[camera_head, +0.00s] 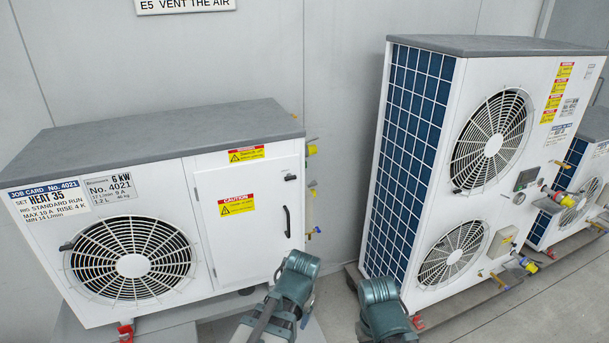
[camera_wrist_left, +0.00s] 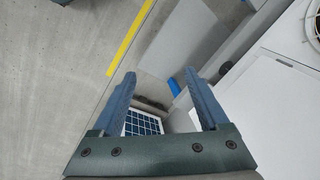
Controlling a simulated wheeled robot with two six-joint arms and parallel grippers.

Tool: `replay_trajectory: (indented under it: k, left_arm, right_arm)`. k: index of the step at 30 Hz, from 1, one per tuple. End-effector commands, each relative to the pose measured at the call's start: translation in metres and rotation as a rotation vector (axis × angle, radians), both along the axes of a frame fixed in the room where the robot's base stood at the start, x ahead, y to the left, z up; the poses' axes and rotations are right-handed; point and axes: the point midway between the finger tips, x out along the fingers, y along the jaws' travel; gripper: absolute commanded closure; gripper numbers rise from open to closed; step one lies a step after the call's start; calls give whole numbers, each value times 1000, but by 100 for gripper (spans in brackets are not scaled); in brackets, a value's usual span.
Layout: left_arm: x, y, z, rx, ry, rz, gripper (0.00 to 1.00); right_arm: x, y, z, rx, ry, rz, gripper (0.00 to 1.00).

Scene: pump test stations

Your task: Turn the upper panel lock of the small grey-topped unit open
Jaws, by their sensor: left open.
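The small grey-topped unit (camera_head: 150,138) stands at the left in the head view. Its white front panel (camera_head: 218,186) appears closed, with a black handle (camera_head: 287,220) near its right edge. The upper panel lock (camera_head: 290,178) is a small dark knob above the handle, lying roughly sideways. A small dark piece (camera_head: 278,272) low on the panel edge is partly behind my arm. My left gripper (camera_wrist_left: 160,76) is open and empty in the left wrist view, over floor and grey surfaces, apart from the lock. No right gripper jaws are visible.
A taller grey-topped unit (camera_head: 470,45) with two fans and a blue grid side stands at the right. Bare floor (camera_head: 335,292) lies between the units. A yellow floor line (camera_wrist_left: 130,38) crosses the wrist view.

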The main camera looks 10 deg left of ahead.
Motion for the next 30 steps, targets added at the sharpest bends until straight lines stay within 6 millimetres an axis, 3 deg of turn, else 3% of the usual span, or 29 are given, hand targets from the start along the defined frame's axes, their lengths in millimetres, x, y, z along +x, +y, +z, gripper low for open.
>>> replay_trajectory:
  k: [3,9,17,20,24,30]
  left_arm:
    - [19,25,10,102,-41,-94,22]
    - [46,54,27,304,-76,-302,22]
    - [93,71,74,713,-54,-713,22]
    - [119,65,108,971,6,-952,22]
    - [150,41,159,1351,156,-1253,22]
    - [172,3,208,1719,377,-1481,22]
  right_arm:
    - [0,0,4,0,0,0,50]
    - [0,0,5,0,0,0,50]
    - [0,0,6,0,0,0,50]
    - [0,0,6,0,0,0,50]
    - [0,0,6,0,0,0,50]
    - [0,0,6,0,0,0,50]
